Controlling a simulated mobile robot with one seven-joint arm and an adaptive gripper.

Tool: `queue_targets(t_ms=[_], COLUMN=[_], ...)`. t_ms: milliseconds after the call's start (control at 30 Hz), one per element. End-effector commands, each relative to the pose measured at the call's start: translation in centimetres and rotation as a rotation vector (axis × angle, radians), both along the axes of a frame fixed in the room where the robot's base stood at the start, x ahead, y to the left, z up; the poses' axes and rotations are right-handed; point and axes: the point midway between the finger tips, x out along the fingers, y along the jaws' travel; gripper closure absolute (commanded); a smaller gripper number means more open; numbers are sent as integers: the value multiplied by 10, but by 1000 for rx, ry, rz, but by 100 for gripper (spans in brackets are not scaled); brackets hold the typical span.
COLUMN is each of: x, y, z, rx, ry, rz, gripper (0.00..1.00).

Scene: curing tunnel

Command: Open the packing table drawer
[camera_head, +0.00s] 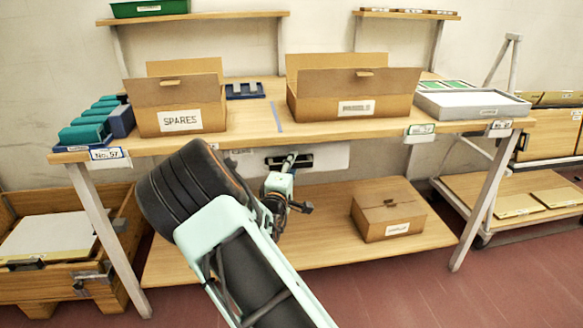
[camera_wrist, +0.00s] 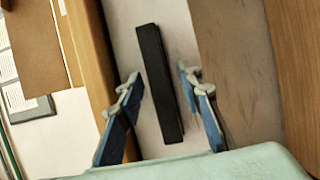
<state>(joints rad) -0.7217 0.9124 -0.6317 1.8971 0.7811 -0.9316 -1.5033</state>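The packing table (camera_head: 380,130) has a pale drawer front (camera_head: 330,157) just under its top, and it looks shut. A black bar handle (camera_head: 303,161) is on it. In the wrist view, the black handle (camera_wrist: 160,85) runs nearly upright in the picture across the pale drawer front (camera_wrist: 128,30). My gripper (camera_wrist: 160,77) is open, with one blue-padded finger on each side of the handle and a visible gap on both sides. In the head view, my gripper (camera_head: 289,162) is at the handle, and my arm hides the drawer's left part.
On the tabletop are a SPARES box (camera_head: 180,105), a larger open box (camera_head: 350,92), teal-topped items (camera_head: 83,133) and a grey tray (camera_head: 472,104). A closed carton (camera_head: 388,210) sits on the lower shelf. A wooden crate (camera_head: 60,255) stands left.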

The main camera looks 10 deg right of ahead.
Motion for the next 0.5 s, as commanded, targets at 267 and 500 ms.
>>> queue_targets(t_ms=[267,500], x=[0,0], y=[0,0], z=[0,0], rx=[0,0], ry=[0,0], rz=[0,0], gripper=[83,100])
